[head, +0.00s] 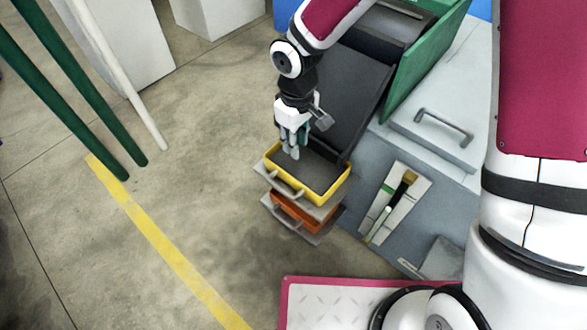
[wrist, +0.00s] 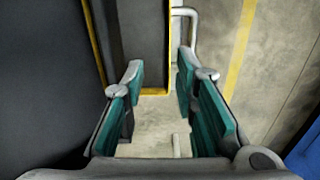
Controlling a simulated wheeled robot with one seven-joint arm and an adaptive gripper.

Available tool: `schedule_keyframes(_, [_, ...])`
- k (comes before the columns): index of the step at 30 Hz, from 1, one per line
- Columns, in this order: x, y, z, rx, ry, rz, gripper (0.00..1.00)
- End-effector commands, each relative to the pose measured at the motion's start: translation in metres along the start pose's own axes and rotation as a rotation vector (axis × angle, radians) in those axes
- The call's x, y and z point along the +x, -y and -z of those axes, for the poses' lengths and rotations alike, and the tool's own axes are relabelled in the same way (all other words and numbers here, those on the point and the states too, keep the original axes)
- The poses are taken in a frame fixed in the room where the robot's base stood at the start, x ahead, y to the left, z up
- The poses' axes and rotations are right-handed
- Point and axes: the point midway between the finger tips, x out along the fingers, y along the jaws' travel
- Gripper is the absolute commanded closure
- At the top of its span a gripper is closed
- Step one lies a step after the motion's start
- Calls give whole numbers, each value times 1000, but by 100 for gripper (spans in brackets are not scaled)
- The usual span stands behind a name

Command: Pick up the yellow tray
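The yellow tray (head: 291,188) is a shallow open box with a yellow rim and a dark inside floor. It sits on the upper grey holder at the front of the machine, and looks empty.
An orange tray (head: 303,215) sits in a lower holder below the yellow one. A dark sloped chute (head: 350,100) and an open green panel (head: 425,60) stand behind. A white tool holder with a brush (head: 393,205) lies to the right.

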Motion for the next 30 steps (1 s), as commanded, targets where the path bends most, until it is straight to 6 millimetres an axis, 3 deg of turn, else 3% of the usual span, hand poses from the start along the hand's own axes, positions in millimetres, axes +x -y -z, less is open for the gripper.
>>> schedule_keyframes(16, [87, 8, 7, -18, -1, 20, 73])
schedule_keyframes(26, [107, 8, 7, -18, -2, 18, 73])
schedule_keyframes(30, [124, 9, 7, -17, 0, 19, 73])
